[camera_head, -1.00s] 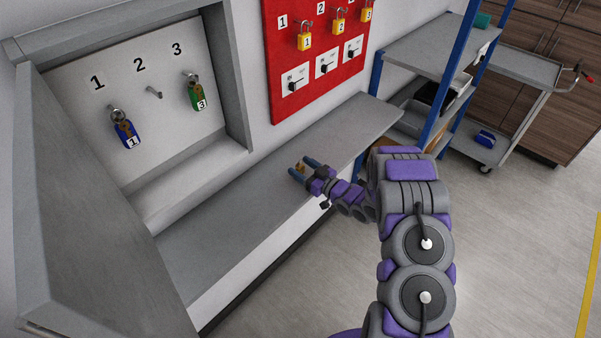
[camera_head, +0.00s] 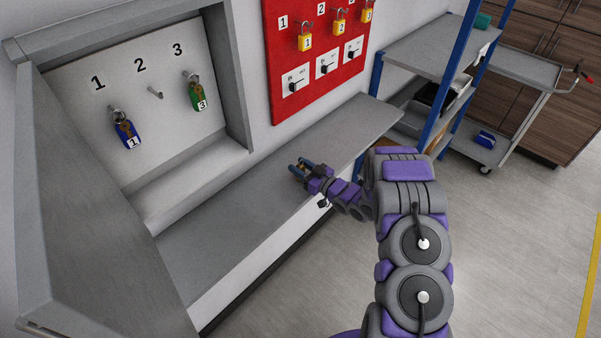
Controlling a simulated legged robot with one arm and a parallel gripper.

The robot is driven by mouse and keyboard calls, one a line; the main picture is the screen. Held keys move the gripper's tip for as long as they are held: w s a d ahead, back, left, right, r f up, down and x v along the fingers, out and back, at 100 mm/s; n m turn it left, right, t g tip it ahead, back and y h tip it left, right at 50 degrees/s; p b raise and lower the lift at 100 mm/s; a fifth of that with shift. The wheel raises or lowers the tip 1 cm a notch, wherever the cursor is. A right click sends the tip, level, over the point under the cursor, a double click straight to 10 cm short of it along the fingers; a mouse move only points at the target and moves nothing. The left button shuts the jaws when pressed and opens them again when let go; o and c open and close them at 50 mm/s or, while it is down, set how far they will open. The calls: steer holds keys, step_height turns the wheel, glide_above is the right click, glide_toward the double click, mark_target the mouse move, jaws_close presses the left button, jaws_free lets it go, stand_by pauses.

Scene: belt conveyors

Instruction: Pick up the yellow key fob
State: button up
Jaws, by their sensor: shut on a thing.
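My gripper (camera_head: 301,168) is low over the grey bench top (camera_head: 350,130), near its middle. Its blue fingers are shut on the yellow key fob (camera_head: 302,168), of which only a small bit shows between them. I cannot tell whether the fob still touches the bench. In the open key cabinet at the left, a blue key fob (camera_head: 127,135) hangs at place 1 and a green key fob (camera_head: 198,95) at place 3. The hook (camera_head: 155,93) under number 2 is bare.
A red board (camera_head: 318,55) with yellow padlocks (camera_head: 305,42) and switches hangs on the wall behind the bench. The cabinet's open door (camera_head: 90,220) stands at the left. A shelf rack (camera_head: 430,50) and a cart (camera_head: 520,70) stand at the right. The bench around my gripper is clear.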

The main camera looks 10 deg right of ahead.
steer(key=shift+r, duration=0.1)
steer(key=shift+r, duration=0.45)
steer(key=r, duration=0.1)
steer(key=s+r, duration=0.1)
steer(key=shift+d+r, duration=0.15)
steer(key=shift+r, duration=0.2)
steer(key=s+r, duration=0.1)
steer(key=s, duration=1.4)
step_height(320, 180, up, 7)
steer(key=m+t+h+b, duration=0.1)
steer(key=m+t+h, duration=0.1)
steer(key=m+h, duration=0.15)
glide_above(302, 168)
steer(key=v, duration=0.3)
steer(key=w+a+r+m+t+h+b, duration=0.1)
steer(key=w+r+h, duration=0.5)
steer(key=r, duration=0.8)
steer(key=shift+a+m+h+b, duration=0.6)
steer(key=shift+m+b, duration=0.1)
steer(key=shift+m, duration=0.65)
steer(key=shift+w, duration=0.2)
steer(key=shift+f, duration=0.15)
